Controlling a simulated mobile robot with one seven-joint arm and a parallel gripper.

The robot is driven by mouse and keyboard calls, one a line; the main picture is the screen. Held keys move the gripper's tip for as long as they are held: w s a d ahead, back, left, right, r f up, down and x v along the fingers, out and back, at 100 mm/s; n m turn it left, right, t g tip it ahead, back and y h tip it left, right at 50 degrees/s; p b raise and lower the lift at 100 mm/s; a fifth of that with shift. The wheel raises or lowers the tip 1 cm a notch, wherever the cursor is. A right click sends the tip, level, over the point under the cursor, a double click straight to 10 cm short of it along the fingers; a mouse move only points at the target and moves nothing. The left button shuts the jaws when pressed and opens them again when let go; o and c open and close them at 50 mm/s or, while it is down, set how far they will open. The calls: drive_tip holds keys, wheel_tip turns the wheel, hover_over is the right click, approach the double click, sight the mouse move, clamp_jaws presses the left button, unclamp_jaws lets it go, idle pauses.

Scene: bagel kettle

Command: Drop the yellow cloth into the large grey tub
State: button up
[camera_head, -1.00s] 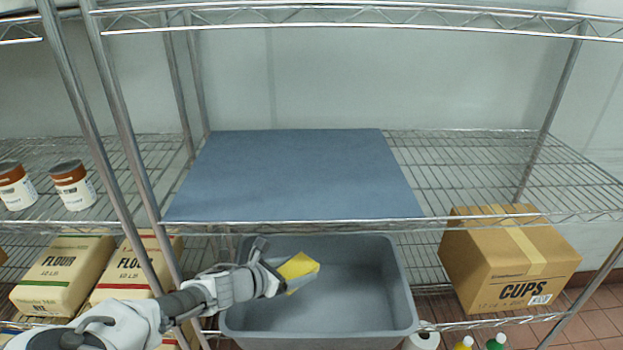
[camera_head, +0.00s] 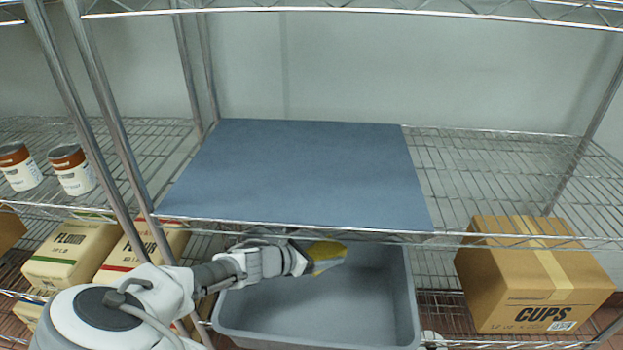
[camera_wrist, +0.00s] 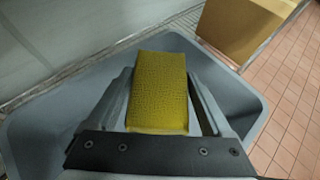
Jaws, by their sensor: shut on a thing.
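The yellow cloth (camera_head: 326,253) is a small block-like piece held in my gripper (camera_head: 312,258). In the wrist view the cloth (camera_wrist: 158,92) sits between both fingers of my gripper (camera_wrist: 163,100), which are shut on it. The large grey tub (camera_head: 318,318) is on the lower shelf, open at the top. In the head view the cloth overlaps the tub's back part. The tub's wall (camera_wrist: 237,92) also shows around and below the cloth in the wrist view. The height of the cloth above the tub floor is hard to tell.
A blue mat (camera_head: 300,175) lies on the wire shelf above, its front edge close over my gripper. A cardboard CUPS box (camera_head: 530,280) stands right of the tub. Flour bags (camera_head: 65,255) stand at the left, beyond a metal post (camera_head: 115,130). Two cans (camera_head: 72,170) are on the upper shelf.

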drive_tip(key=shift+w+d, duration=0.45)
drive_tip(key=shift+d+f, duration=0.1)
wheel_tip(320, 180, down, 6)
drive_tip(key=b, duration=0.5)
drive_tip(key=shift+b, duration=0.3)
drive_tip(key=o, duration=1.1)
drive_tip(key=shift+r, duration=0.2)
drive_tip(key=p+v, duration=0.3)
drive_tip(key=v, duration=1.4)
drive_tip(key=shift+s+p, duration=0.1)
drive_tip(key=shift+p, duration=0.2)
